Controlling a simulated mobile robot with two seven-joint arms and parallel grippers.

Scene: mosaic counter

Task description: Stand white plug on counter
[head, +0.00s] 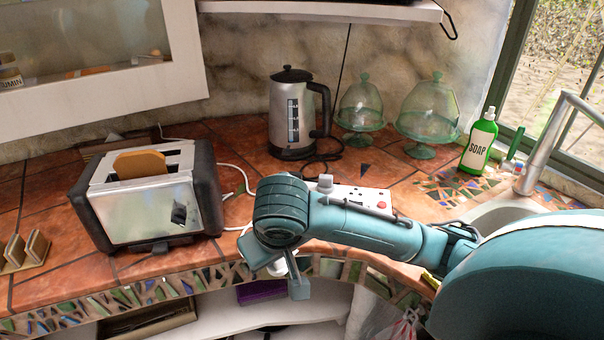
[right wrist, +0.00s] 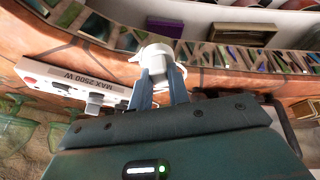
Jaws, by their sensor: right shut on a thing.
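The white plug (right wrist: 158,52) sits between the fingertips of my right gripper (right wrist: 162,78) in the right wrist view, and the gripper is shut on it. In the head view my right gripper (head: 281,272) is at the counter's front edge, and its wrist and fingers hide most of the plug. I cannot tell whether the plug touches the counter. The tiled counter (head: 38,202) runs across the head view. My left gripper is not in view.
A white power strip (head: 362,196) marked MAX 2500 W (right wrist: 72,86) lies behind my right wrist. A toaster (head: 150,215) stands to the left with a white cord beside it. A kettle (head: 290,118), glass domes (head: 428,112) and a soap bottle (head: 480,143) stand farther back.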

